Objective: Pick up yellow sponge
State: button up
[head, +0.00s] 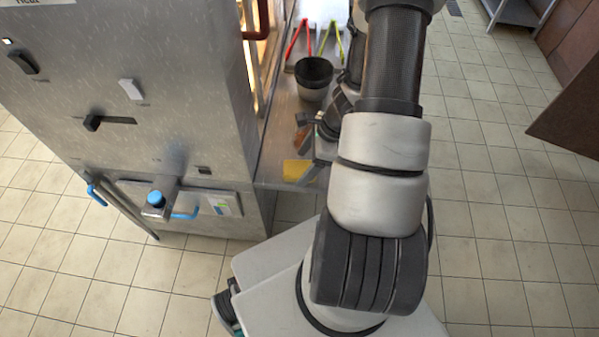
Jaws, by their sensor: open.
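The yellow sponge (294,170) lies flat on the near end of the metal counter (270,163). My gripper (312,145) is open, just above and to the right of the sponge in the picture. Its fingers are small in view, and my own arm hides part of it. I see nothing held between the fingers. I cannot tell whether the gripper touches the sponge.
A small brown object (302,138) is close beside my gripper. A dark pot (313,76) stands farther back, with red tongs (297,40) and green tongs (325,40) behind it. A large metal cabinet (150,90) stands left of the counter.

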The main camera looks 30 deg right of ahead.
aim_at(302, 168)
jog(key=shift+x, duration=0.8)
jog(key=shift+f+b, duration=0.2)
jog(key=shift+b, duration=0.25)
jog(key=c, duration=1.1)
jog(key=shift+c, duration=0.2)
notch_tip(302, 168, up, 11)
jog(key=p, duration=0.4)
jog(key=shift+f+p, duration=0.2)
jog(key=shift+p, duration=0.1)
